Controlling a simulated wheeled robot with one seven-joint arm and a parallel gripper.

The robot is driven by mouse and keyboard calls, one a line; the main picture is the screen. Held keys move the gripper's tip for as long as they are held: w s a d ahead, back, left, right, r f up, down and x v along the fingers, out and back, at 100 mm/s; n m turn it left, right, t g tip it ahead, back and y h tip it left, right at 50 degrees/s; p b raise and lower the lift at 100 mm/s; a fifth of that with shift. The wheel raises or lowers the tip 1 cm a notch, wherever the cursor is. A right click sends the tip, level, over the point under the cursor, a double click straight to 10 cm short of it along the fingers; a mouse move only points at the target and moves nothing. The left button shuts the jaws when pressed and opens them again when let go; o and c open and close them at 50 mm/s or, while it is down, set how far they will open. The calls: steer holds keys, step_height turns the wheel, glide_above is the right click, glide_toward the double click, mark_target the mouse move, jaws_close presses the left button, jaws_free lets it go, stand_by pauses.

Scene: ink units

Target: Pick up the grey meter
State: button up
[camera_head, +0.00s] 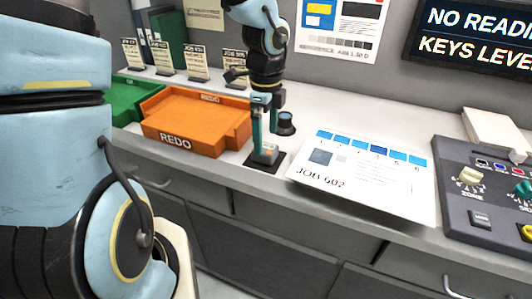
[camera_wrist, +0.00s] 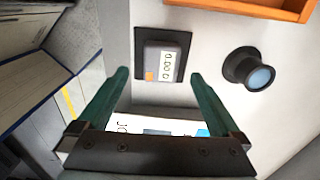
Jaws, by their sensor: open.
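The grey meter (camera_wrist: 160,61) lies on a dark square pad (camera_wrist: 144,39) on the counter. Its pale display and a small orange patch face up in the wrist view. In the head view the meter (camera_head: 265,154) sits near the counter's front edge, just below my gripper (camera_head: 266,137). My gripper (camera_wrist: 158,75) is open, with its two green fingers spread to either side of the meter in the wrist view. Nothing is between the fingertips that I can see as held. Whether the fingertips reach down beside the meter is hard to tell.
A black loupe-like cylinder (camera_head: 286,123) stands close right of the meter. The orange REDO tray (camera_head: 185,143) is to the left, with a green tray (camera_head: 125,100) beyond. A JOB 602 sheet (camera_head: 365,171) and a control console (camera_head: 490,190) lie to the right.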

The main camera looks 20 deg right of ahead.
mark_target(265, 148)
step_height(265, 148, down, 5)
steer(key=shift+w+p, duration=0.1)
steer(key=shift+p, duration=0.2)
steer(key=shift+c, duration=0.2)
steer(key=c, duration=1.5)
